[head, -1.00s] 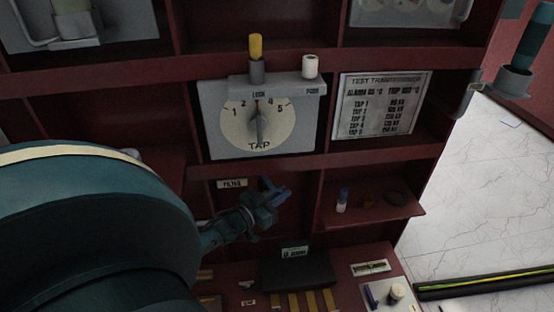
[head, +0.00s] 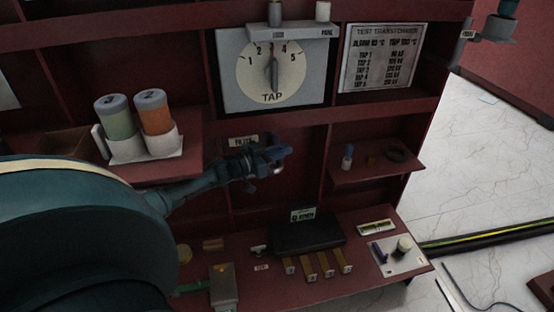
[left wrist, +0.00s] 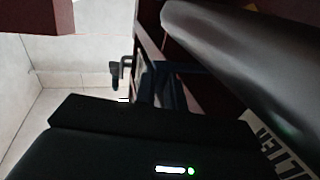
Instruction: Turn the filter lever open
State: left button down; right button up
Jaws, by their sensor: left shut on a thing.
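My left gripper (head: 264,163) reaches from the left into the filter bay of the dark red cabinet, just under the FILTER label (head: 243,141). It is shut on the filter lever, which seems to be the blue piece (head: 279,153) at its tip; the jaws hide much of it, so the lever's exact angle is unclear. In the left wrist view dark gripper parts fill the bottom, and part of the FILTER label (left wrist: 272,158) shows at the lower right. My right gripper is not in view.
A TAP dial (head: 273,72) is above the bay. A white holder with green and orange canisters (head: 136,123) stands on the shelf to the left, near my arm. A small shelf with a blue-capped bottle (head: 347,157) is to the right. A black box (head: 306,236) sits below.

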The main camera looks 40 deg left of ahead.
pick_arm(q)
jog(key=shift+a+r, duration=0.1)
jog(key=shift+a, duration=0.1)
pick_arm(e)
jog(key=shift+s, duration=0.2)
pick_arm(q)
jog(key=c, duration=1.6)
grip_release()
jog(key=shift+d, duration=0.1)
jog(key=p+v, duration=0.3)
jog(key=v, duration=1)
jog(key=shift+s+p, duration=0.1)
jog(key=shift+p, duration=0.3)
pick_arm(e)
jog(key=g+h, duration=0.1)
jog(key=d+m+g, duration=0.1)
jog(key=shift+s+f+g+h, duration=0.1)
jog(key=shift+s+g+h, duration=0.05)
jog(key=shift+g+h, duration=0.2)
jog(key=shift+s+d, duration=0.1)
